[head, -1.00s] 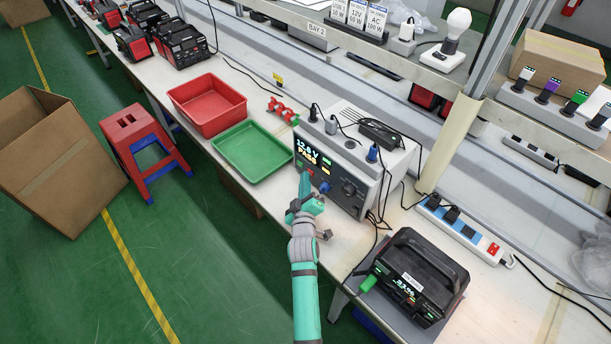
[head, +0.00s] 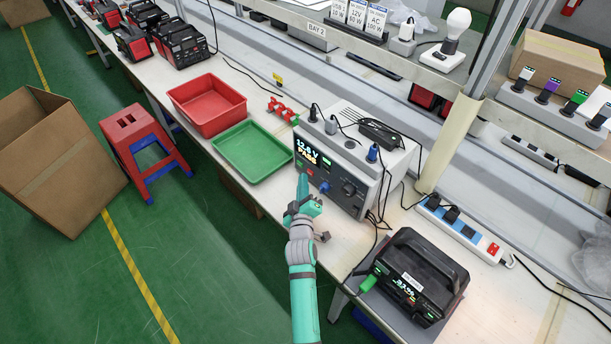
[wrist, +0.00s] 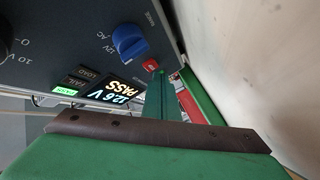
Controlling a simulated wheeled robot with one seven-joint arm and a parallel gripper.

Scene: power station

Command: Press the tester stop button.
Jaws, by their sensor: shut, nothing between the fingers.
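The tester (head: 378,150) is a grey box with a dark front panel on the bench. A small red button (wrist: 151,65), likely the stop button, sits beside a blue knob (wrist: 131,43). My gripper (head: 303,179) is shut and empty, in front of the panel's left part. In the wrist view its fingertips (wrist: 160,76) are right at the red button's edge. I cannot tell whether they touch it. A green light (wrist: 65,91) is lit beside the display.
A green tray (head: 253,151) and a red bin (head: 207,104) stand left of the tester. A black power unit (head: 418,277) with a lit display sits at the right. A power strip (head: 460,228) and loose cables lie between. Bare bench lies in front of the tester.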

